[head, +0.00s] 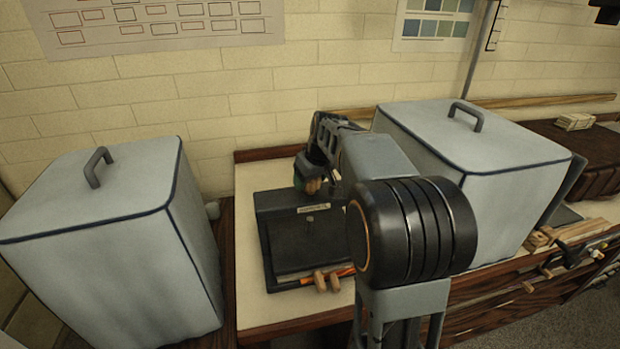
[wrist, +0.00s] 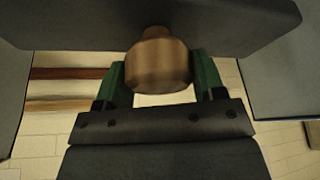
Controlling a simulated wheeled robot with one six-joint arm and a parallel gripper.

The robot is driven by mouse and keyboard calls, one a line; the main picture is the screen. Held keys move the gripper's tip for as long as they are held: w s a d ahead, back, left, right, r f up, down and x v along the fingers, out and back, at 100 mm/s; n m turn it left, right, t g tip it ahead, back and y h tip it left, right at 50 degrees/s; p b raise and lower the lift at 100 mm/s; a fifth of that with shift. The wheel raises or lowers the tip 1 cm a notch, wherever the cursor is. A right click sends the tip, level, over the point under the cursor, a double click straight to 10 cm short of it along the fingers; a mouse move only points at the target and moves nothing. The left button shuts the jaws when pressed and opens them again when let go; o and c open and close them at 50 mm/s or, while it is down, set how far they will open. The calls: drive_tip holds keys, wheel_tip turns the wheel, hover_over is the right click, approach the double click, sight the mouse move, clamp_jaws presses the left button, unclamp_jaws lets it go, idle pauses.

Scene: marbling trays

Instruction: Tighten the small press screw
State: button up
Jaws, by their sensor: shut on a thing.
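The small press is a dark flat frame (head: 265,203) with a raised back bar, lying on the pale worktop in the head view. Its screw has a round wooden knob (head: 313,187) above the back bar. In the wrist view the wooden knob (wrist: 157,68) sits between the green fingers of my gripper (wrist: 160,82), with the dark press bar (wrist: 235,22) beyond it. My gripper is shut on the knob. My arm hides the right part of the press in the head view.
Two big grey covered boxes stand left (head: 110,240) and right (head: 480,140) of the press. Small wooden pieces (head: 327,281) and an orange stick (head: 300,282) lie at the press's front edge. The pale worktop (head: 248,285) is bare left of the press. A brick wall (head: 230,100) stands behind.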

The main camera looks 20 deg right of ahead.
drive_tip(key=c, duration=0.3)
drive_tip(key=shift+m+h, duration=0.6)
drive_tip(key=shift+m, duration=1.1)
drive_tip(key=shift+c, duration=0.2)
drive_tip(key=o, duration=0.9)
drive_tip(key=shift+o, duration=0.2)
drive_tip(key=v, duration=1.3)
drive_tip(key=shift+r+p, duration=0.4)
drive_tip(key=shift+p, duration=0.05)
drive_tip(key=shift+a, duration=0.1)
